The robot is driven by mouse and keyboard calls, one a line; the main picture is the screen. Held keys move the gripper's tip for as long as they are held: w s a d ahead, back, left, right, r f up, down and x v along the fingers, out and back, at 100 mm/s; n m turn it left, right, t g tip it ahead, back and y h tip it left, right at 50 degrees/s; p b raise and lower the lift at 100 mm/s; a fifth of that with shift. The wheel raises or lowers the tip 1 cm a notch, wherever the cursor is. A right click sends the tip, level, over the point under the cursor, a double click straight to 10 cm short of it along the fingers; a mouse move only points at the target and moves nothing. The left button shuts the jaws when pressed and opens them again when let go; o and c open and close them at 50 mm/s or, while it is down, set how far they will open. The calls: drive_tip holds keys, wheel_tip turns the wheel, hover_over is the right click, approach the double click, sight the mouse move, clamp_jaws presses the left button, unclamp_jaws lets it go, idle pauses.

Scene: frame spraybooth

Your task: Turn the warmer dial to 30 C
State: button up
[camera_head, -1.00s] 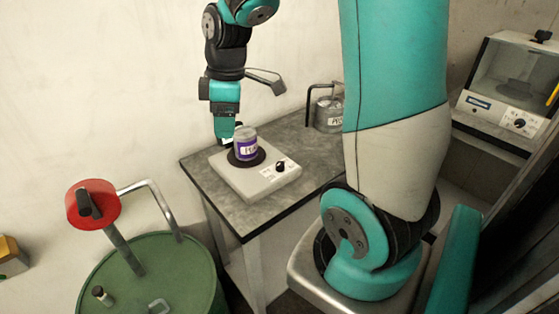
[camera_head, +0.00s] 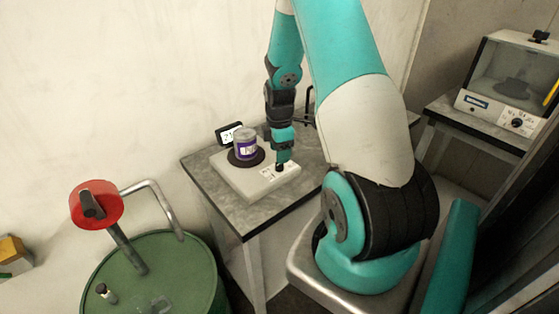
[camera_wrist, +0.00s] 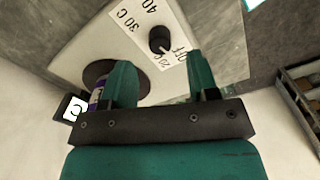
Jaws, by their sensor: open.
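The warmer (camera_head: 240,187) is a pale, low box on the grey table, with a dark round plate (camera_head: 233,160) carrying a jar (camera_head: 245,142) with a purple label. The pointer is toward the 20 and OFF side; exactly which is unclear. My gripper (camera_wrist: 160,62) is open and points down at the dial, its two fingers apart on either side in the wrist view. In the head view my gripper (camera_head: 282,158) is just above the dial, largely hiding it.
A small display (camera_head: 230,134) stands behind the jar, seemingly reading 21. The table (camera_head: 205,185) has a bare left edge. A booth-like machine (camera_head: 510,90) is at far right.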

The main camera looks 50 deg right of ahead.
sight(279, 166)
wheel_tip(279, 166, down, 5)
drive_tip(key=shift+r+p, duration=0.1)
drive_tip(key=shift+p, duration=0.2)
drive_tip(key=c, duration=0.9)
